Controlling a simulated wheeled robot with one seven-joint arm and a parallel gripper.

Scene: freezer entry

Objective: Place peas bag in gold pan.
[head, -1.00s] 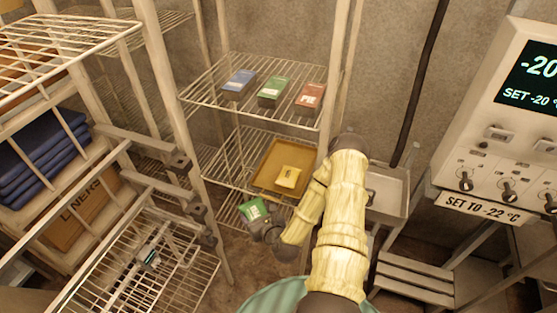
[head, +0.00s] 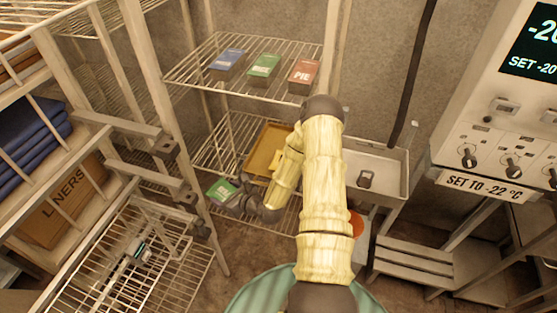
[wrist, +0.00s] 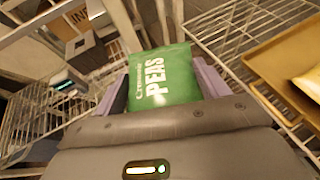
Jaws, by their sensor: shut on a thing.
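The green peas bag (wrist: 160,80) is between the two fingers of my gripper (wrist: 155,88) in the wrist view, its PEAS label facing the camera. My gripper is shut on it. In the head view the peas bag (head: 222,190) shows at the end of my gripper (head: 236,198), left of the gold pan. The gold pan (head: 262,160) lies on the lower wire shelf, partly hidden by my arm.
The upper wire shelf (head: 205,85) holds a blue, a green and a red box. A wire rack (head: 130,255) stands at left, near a LINERS box (head: 68,205). A grey tray with a padlock (head: 366,180) and the control panel (head: 500,130) are at right.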

